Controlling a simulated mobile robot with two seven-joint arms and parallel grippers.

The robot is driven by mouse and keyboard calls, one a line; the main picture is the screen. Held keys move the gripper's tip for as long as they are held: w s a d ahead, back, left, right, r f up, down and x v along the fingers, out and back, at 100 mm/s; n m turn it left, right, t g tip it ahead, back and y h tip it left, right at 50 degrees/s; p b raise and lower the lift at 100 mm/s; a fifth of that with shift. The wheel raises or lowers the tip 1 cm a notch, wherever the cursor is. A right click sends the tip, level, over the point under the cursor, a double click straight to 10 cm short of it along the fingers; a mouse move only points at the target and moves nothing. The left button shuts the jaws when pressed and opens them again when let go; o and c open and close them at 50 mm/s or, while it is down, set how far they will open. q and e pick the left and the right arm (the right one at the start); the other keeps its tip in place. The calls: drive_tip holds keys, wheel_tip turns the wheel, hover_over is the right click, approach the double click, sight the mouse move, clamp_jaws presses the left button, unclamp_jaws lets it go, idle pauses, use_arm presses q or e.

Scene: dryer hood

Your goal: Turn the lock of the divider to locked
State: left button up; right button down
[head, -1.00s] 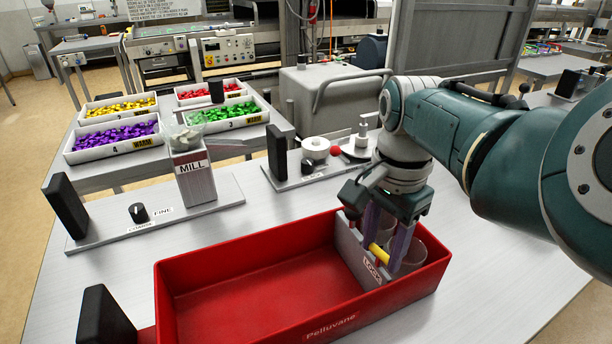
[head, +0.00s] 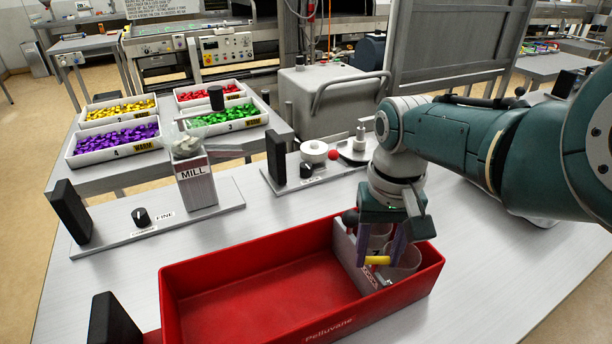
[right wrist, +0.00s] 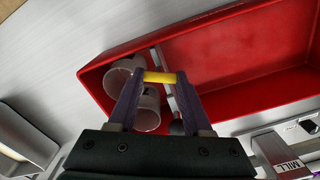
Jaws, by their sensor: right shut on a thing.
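The grey divider (head: 345,249) stands upright across the red tray (head: 262,270), toward its right end. Its lock has a yellow handle (head: 377,260), which lies about level in the head view. A label on the divider near the handle is partly hidden. My right gripper (head: 381,257) points down over the divider. Its two purple fingers are shut on the yellow handle, one at each end. In the right wrist view the yellow handle (right wrist: 160,77) spans between the fingertips. My left gripper is not in view.
Clear cups (head: 402,262) stand in the tray's small right compartment, close to my fingers. The larger compartment is empty. A mill (head: 197,184) and a knob (head: 140,216) stand on a plate at the left. Bins of coloured pieces (head: 118,143) are behind.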

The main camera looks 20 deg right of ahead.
sight(377, 258)
drive_tip(key=n, duration=0.5)
idle(0.5)
drive_tip(key=shift+c, duration=1.6)
unclamp_jaws()
wheel_tip(377, 258, up, 10)
drive_tip(key=p, duration=0.6)
